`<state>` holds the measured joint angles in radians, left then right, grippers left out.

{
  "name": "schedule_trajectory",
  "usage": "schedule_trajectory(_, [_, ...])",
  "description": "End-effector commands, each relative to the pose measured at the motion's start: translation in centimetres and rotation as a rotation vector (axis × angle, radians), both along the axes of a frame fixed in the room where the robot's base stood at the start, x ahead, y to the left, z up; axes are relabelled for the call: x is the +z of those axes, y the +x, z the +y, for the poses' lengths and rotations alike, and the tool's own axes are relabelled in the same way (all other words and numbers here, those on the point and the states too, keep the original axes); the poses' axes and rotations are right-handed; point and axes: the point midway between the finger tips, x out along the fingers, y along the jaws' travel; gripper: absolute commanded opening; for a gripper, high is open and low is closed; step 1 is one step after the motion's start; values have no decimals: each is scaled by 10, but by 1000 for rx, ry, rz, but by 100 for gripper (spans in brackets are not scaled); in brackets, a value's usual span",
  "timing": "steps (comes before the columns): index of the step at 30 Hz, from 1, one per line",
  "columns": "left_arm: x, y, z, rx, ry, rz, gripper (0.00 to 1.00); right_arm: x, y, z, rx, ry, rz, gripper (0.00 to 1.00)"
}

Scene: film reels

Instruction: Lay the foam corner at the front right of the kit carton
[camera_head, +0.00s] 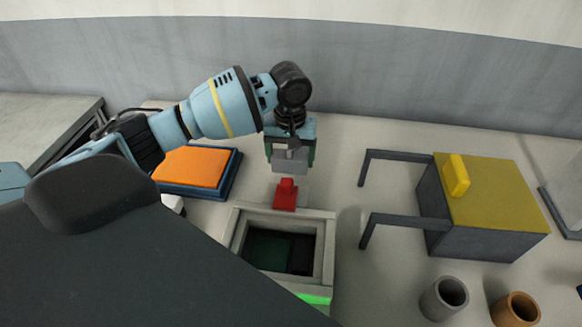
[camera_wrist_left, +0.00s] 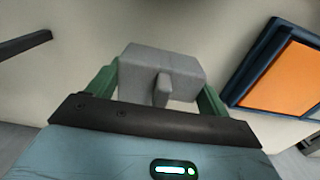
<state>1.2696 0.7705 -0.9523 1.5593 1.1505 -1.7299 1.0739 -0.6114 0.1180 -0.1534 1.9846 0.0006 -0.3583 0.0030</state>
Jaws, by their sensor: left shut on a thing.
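A light grey block with a small raised tab, which looks like the foam corner (camera_head: 290,162), is held by my left gripper (camera_head: 290,150). In the left wrist view the block (camera_wrist_left: 150,68) sits between the green fingers of my left gripper (camera_wrist_left: 158,88). The kit carton (camera_head: 328,252) is a pale, open-topped box below it in the head view, with a dark green and black interior. The held block is above and beyond the carton's far rim, apart from it. The carton's front left is hidden behind a dark shape. My right gripper is not in view.
A red block (camera_head: 286,197) stands by the carton's far rim. An orange-topped blue tray (camera_head: 194,168) is to the left. A yellow-topped grey box (camera_head: 500,205) with two dark bars is to the right. Grey (camera_head: 443,299) and orange-brown (camera_head: 516,309) cups stand at the front right.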

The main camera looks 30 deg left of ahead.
Motion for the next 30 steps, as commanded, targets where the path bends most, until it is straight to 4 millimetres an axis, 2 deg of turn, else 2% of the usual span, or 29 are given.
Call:
schedule_trajectory(1, [-12,-1,1,0,2,8,58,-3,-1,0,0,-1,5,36])
schedule_trajectory(3, [-24,-1,1,1,2,8,58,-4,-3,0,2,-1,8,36])
schedule_trajectory(7, [-40,-1,1,0,2,5,58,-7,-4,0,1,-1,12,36])
schedule_trajectory(21, [-45,-1,0,0,1,3,58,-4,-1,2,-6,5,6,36])
schedule_trajectory(22, [-45,0,0,0,0,1,82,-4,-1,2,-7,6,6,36])
schedule_trajectory(26, [-45,-1,0,0,1,3,99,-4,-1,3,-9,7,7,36])
schedule_trajectory(30, [-45,-1,0,0,1,3,100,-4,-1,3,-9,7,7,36])
